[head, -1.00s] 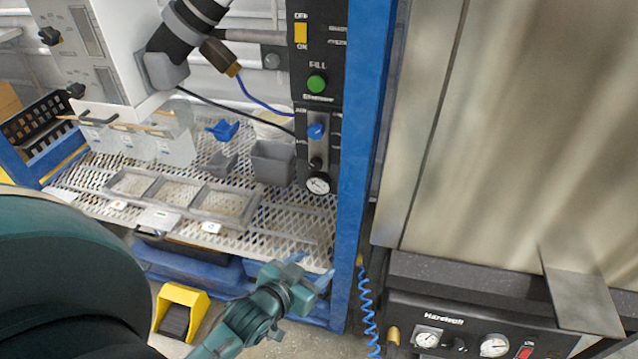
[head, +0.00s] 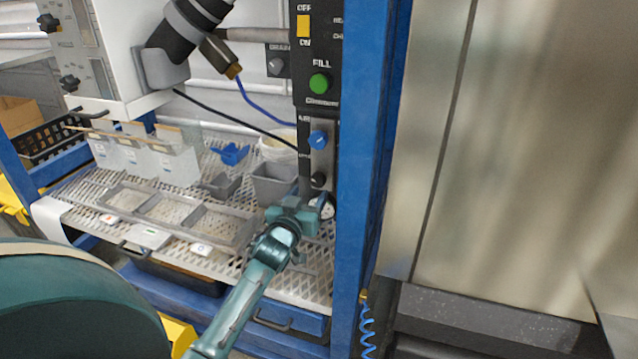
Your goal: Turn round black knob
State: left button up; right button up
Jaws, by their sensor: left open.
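A small round black knob (head: 318,180) sits on the dark control panel (head: 321,150), below a blue knob (head: 317,138) and above a pressure gauge (head: 328,207). My left gripper (head: 314,213) is open just below the black knob and in front of the gauge, which it partly hides. I see no contact with the knob. Its fingertips are hard to make out against the gauge. Other dark knobs (head: 70,84) and (head: 48,22) are on the white cabinet at the far left. My right gripper is not in view.
A blue upright post (head: 362,180) stands close to the right of the panel. Grey bins (head: 272,184) and a divided tray (head: 170,210) rest on the mesh shelf to the left. The yellow switch (head: 303,27) and green button (head: 319,83) are higher on the panel.

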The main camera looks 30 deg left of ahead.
aim_at(317, 182)
pick_arm(q)
jog(key=b+x, duration=0.1)
jog(key=x, duration=0.7)
jog(key=shift+d+b, duration=0.1)
jog(key=shift+b, duration=0.2)
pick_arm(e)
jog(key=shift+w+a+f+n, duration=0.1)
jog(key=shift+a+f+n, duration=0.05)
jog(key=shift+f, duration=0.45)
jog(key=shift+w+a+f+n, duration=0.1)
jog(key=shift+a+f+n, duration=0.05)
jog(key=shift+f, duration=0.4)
pick_arm(q)
jog(key=c, duration=1)
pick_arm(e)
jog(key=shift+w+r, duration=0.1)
